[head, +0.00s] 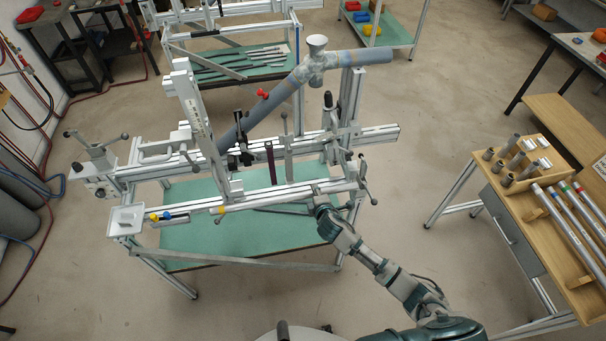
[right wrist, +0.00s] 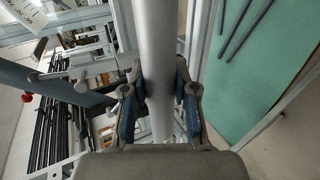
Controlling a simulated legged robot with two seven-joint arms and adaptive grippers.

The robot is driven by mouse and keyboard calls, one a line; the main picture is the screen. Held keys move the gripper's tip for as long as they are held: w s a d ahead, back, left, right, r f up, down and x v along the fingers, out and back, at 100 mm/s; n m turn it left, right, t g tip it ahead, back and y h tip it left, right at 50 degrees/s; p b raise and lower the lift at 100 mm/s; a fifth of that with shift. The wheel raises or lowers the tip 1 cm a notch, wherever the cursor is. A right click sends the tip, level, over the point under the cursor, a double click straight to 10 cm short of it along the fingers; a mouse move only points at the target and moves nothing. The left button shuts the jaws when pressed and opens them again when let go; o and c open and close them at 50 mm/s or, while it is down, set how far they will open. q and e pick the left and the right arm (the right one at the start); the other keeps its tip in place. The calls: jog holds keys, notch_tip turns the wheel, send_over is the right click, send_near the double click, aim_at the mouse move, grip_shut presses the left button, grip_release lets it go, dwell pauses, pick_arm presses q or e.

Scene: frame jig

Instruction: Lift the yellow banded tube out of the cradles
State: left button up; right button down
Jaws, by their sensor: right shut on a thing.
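A long silver tube (head: 275,198) with a yellow band near its left end lies along the front rail of the frame jig in the head view. My right gripper (head: 319,200) is at the right part of this tube. In the right wrist view the grey tube (right wrist: 157,55) passes between the two blue-padded fingers of my right gripper (right wrist: 158,100), which is shut on it. Whether the tube touches the rail or its supports is hard to tell. My left gripper is not in view.
The jig's front rail (head: 190,208), uprights and clamps stand close around the tube. A thick grey pipe (head: 262,110) slants behind it. A wooden bench (head: 555,240) on the right holds several banded tubes (head: 575,215). Floor between jig and bench is clear.

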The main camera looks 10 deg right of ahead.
jog(key=shift+r, duration=4.2)
